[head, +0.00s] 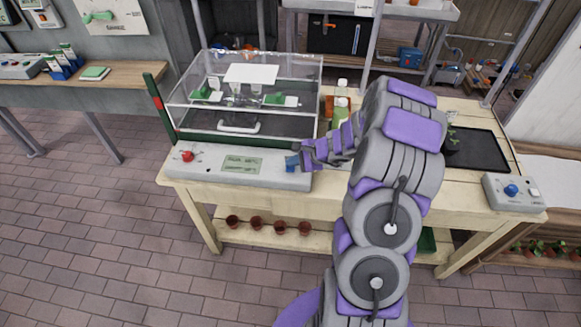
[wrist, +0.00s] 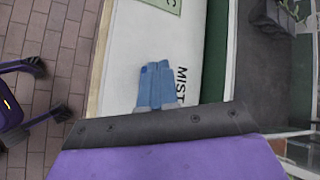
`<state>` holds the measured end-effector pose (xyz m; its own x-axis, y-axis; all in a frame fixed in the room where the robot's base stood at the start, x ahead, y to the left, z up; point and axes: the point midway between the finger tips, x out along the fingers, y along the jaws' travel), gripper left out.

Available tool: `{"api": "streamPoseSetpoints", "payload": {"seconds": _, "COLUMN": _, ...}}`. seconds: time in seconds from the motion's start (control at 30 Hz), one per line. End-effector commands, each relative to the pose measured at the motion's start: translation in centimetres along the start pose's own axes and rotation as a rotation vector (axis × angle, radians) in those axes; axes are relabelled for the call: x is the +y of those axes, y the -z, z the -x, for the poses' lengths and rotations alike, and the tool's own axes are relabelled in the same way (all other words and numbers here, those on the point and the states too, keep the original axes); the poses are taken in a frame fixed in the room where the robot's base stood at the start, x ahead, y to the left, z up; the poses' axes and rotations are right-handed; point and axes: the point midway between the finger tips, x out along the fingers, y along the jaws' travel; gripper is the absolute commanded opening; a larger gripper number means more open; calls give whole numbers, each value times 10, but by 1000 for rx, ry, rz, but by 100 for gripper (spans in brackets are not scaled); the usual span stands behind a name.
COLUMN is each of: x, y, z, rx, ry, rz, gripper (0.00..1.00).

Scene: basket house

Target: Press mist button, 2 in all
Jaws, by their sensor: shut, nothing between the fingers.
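A pale control panel (head: 215,178) lies along the front of the wooden table, before a clear glass case. In the wrist view the word MIST (wrist: 182,91) is printed on the panel (wrist: 122,65). My gripper (head: 291,163) is over the panel's right end. Its blue fingers also show in the wrist view (wrist: 155,84), together and empty, just beside the MIST lettering. I cannot tell whether the fingertips touch the panel.
The panel also carries a red knob (head: 187,156) and a green label (head: 242,165). The glass case (head: 245,95) stands right behind it. Bottles (head: 341,105), a black tray (head: 475,150) and a box with a blue button (head: 512,190) are to the right.

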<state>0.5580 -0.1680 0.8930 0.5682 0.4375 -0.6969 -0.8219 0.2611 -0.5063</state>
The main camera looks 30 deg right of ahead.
Motion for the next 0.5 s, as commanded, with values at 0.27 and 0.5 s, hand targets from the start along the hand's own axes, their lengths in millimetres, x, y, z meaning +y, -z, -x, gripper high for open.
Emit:
{"api": "streamPoseSetpoints", "payload": {"seconds": 0.27, "x": 2, "y": 2, "z": -3, "rx": 0, "ry": 0, "rz": 0, "gripper": 0}}
{"api": "streamPoseSetpoints", "payload": {"seconds": 0.5, "x": 3, "y": 3, "z": -4, "rx": 0, "ry": 0, "rz": 0, "gripper": 0}}
